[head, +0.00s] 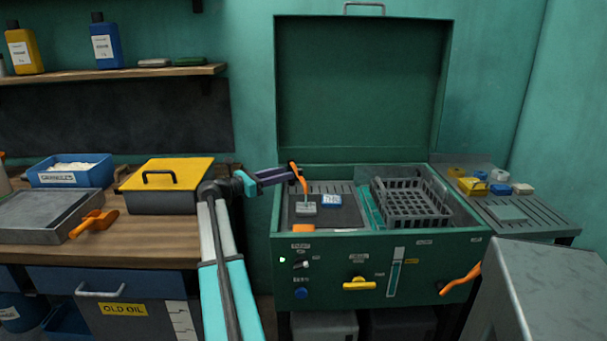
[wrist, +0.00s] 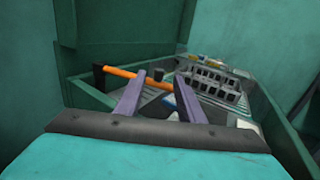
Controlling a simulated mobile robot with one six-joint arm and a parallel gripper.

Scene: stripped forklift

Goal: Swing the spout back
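The orange spout (head: 304,184) rises from a dark pivot at the back left of the green washer cabinet and bends down over its left bay. In the wrist view the spout (wrist: 122,73) crosses from a dark block at left toward the right. My gripper (head: 292,174) is at the spout's upper part, reaching in from the left. The left finger covers part of the spout. I cannot tell whether the fingers touch it.
The cabinet's lid (head: 362,85) stands open behind. A grey basket (head: 412,204) fills the right bay. A small grey block (head: 305,209) and a blue-white item (head: 331,201) lie in the left bay. A workbench with a yellow-lidded box (head: 165,172) stands left.

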